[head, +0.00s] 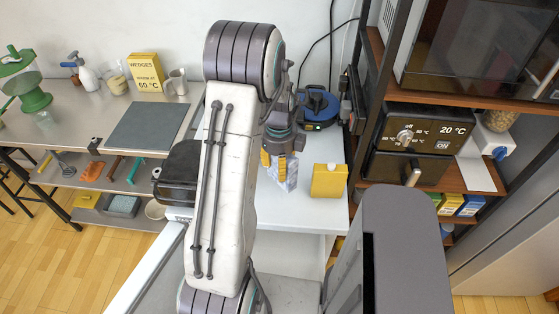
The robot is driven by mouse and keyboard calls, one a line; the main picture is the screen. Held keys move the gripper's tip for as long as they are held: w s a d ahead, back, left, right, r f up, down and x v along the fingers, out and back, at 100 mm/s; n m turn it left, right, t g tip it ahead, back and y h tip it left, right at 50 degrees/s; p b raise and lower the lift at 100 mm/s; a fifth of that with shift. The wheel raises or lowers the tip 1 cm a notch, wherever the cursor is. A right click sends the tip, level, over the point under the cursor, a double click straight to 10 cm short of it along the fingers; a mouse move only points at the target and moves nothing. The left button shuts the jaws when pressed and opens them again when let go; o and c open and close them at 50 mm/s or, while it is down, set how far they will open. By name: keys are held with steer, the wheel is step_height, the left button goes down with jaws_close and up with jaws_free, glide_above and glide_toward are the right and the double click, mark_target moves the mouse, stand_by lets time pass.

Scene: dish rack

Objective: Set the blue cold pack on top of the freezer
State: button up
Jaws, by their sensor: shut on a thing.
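My gripper (273,163), with yellow fingertips, points down above a white top and is shut on a pale blue-white pack (291,178). The pack hangs tilted at the fingertips, partly hidden by them. I take it for the cold pack. The white top (312,211), which looks like the freezer's, lies below and behind the gripper. My arm hides its left part. I cannot tell whether the pack touches the top.
A yellow container (328,181) stands on the white top, right of the pack. A blue round device (318,107) stands behind. A shelf with a dark oven (424,146) rises at right. A bench with a grey mat (147,126) is at left. Some white top is bare in front.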

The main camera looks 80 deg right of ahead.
steer(key=shift+w, duration=0.1)
stand_by(0.5)
steer(key=shift+f+b, duration=2.35)
steer(key=shift+f, duration=0.2)
steer(key=shift+f, duration=0.15)
steer(key=shift+f+b, duration=0.6)
steer(key=shift+b, duration=0.1)
steer(key=shift+f, duration=0.25)
steer(key=o, duration=1.3)
step_height(320, 180, up, 12)
steer(key=shift+r, duration=0.1)
